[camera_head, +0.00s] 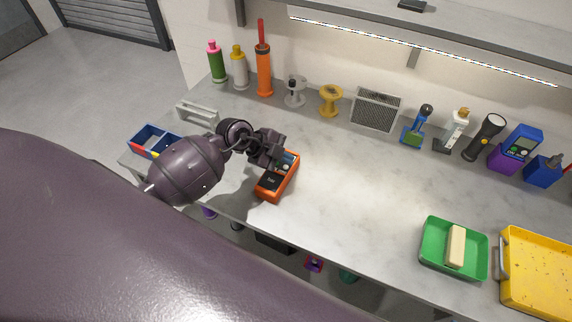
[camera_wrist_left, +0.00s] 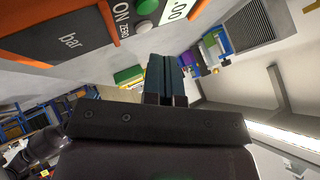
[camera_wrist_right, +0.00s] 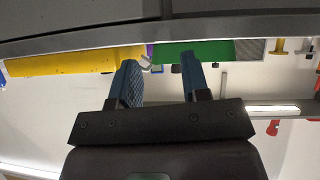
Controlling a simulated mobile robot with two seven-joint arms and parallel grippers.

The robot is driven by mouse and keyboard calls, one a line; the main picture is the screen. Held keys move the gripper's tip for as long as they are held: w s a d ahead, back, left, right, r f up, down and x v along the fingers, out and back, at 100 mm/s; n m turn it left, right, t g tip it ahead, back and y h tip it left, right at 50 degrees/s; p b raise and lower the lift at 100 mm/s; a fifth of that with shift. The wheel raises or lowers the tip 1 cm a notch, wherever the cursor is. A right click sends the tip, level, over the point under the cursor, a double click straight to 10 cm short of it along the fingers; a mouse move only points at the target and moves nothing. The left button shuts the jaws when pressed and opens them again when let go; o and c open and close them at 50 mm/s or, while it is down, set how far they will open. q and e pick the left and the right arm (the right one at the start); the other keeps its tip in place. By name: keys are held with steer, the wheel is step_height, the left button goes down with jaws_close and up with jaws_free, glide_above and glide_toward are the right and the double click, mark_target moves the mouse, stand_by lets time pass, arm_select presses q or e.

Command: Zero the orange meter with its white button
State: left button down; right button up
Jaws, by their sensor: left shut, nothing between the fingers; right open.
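The orange meter (camera_head: 266,193) lies on the bench, partly covered by my left gripper (camera_head: 272,155) in the head view. In the left wrist view the meter (camera_wrist_left: 75,22) is close at the upper left. It shows a green button (camera_wrist_left: 147,6) marked ON, a white button (camera_wrist_left: 143,26) marked ZERO, and part of a lit display (camera_wrist_left: 178,8). My left gripper (camera_wrist_left: 162,60) is shut and empty, its tips near the white button; I cannot tell whether they touch. My right gripper (camera_wrist_right: 158,68) is open and empty, seen only in the right wrist view.
A blue bin (camera_head: 150,137) and a grey rack (camera_head: 197,112) stand left of the meter. Bottles, spools, a vent box (camera_head: 376,109) and tools line the back. A green tray (camera_head: 432,262) and yellow tray (camera_head: 520,300) are at right. The bench middle is clear.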

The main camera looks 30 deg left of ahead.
mark_target(285, 168)
arm_select(q)
step_height(285, 168, up, 2)
steer(key=shift+r+p, duration=0.2)
steer(key=shift+p, duration=0.1)
steer(key=shift+r, duration=1.55)
